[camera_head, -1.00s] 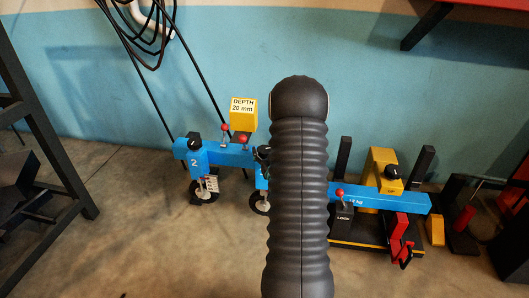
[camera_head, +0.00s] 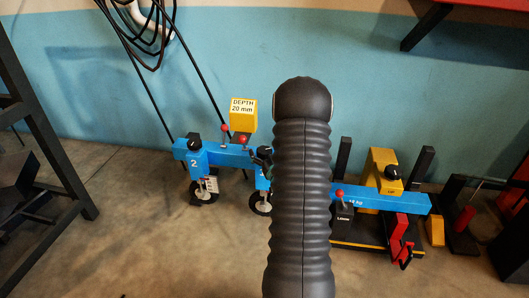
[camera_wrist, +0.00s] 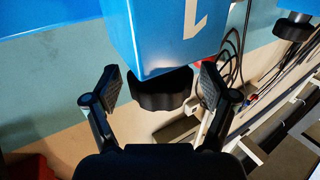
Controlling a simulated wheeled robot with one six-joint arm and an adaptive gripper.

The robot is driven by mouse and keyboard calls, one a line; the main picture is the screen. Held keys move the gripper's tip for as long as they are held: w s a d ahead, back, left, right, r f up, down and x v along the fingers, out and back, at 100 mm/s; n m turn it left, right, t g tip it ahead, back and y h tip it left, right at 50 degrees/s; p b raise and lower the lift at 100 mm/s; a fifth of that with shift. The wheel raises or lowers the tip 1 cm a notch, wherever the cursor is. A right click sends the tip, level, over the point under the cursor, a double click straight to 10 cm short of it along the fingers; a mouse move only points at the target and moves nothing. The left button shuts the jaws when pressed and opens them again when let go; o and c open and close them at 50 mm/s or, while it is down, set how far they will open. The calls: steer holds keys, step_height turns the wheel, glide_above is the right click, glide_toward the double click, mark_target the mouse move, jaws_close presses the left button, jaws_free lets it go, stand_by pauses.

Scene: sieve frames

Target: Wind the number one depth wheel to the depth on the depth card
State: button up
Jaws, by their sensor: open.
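The depth card (camera_head: 242,105) is white on a yellow block and reads "DEPTH 20 mm". In the wrist view the number one unit (camera_wrist: 150,35) is a blue block marked with a pale "1". A black ridged knob (camera_wrist: 160,92) sits at its end. My gripper (camera_wrist: 159,80) is open, with one finger on each side of the knob; I cannot tell whether either finger touches it. In the head view my arm hides most of the number one unit; part of its wheel (camera_head: 258,203) shows. Its depth reading is not visible.
The number two unit (camera_head: 194,164), with a black knob, wheel and small scale, stands at the left on the blue beam (camera_head: 380,199). Red-balled levers (camera_head: 243,139) rise near the card. A dark rack stands at far left. Open floor lies in front.

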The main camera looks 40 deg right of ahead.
steer(key=v, duration=1.2)
stand_by(0.4)
